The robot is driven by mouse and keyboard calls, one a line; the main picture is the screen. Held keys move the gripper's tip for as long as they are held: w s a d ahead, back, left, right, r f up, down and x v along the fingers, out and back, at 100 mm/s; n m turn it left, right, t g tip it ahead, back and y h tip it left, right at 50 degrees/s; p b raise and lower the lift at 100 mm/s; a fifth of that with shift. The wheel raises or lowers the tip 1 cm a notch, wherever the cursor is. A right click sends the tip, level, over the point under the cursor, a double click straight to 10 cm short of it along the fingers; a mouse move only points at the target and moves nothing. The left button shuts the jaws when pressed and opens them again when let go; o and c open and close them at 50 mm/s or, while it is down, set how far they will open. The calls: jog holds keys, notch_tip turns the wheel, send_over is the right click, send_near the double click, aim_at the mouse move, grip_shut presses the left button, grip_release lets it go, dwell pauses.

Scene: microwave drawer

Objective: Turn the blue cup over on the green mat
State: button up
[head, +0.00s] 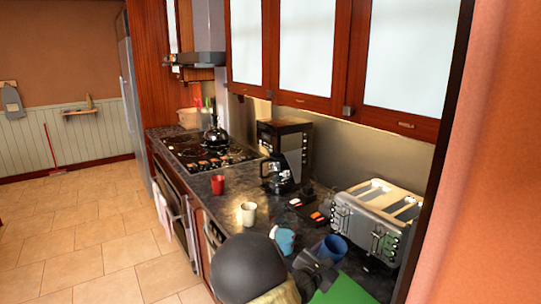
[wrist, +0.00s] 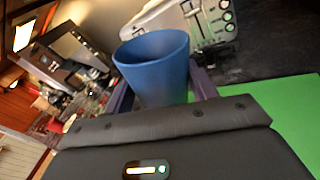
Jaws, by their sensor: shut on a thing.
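The blue cup (head: 334,247) is between the fingers of my gripper (head: 320,264), above or at the counter beside the toaster. In the wrist view the blue cup (wrist: 155,68) fills the space between the purple fingers of my gripper (wrist: 162,92), its rim pointing away from the palm. My gripper is shut on it. The cup's lower part is hidden by my palm. The green mat (head: 343,291) lies at the counter's near end, in front of the cup; it also shows at the right of the wrist view (wrist: 285,108). Whether the cup touches the counter cannot be told.
A silver toaster (head: 372,218) stands close to the right of the cup. A light blue cup (head: 285,240), a white cup (head: 249,213) and a red cup (head: 218,185) stand along the counter to the left. A coffee maker (head: 285,155) is behind them. The visible mat looks clear.

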jog(key=m+b, duration=0.1)
jog(key=b, duration=0.2)
jog(key=shift+f+m, duration=0.25)
jog(key=shift+m, duration=0.15)
jog(key=shift+r, duration=0.3)
jog(key=shift+f, duration=0.1)
jog(key=b, duration=0.1)
jog(key=m+b, duration=0.1)
jog(key=shift+f+b, duration=0.25)
jog(key=shift+b, duration=0.05)
jog(key=m+b, duration=0.4)
jog(key=b, duration=0.5)
jog(key=shift+m+t, duration=0.3)
jog(key=shift+r+b, duration=0.3)
jog(key=shift+r, duration=0.05)
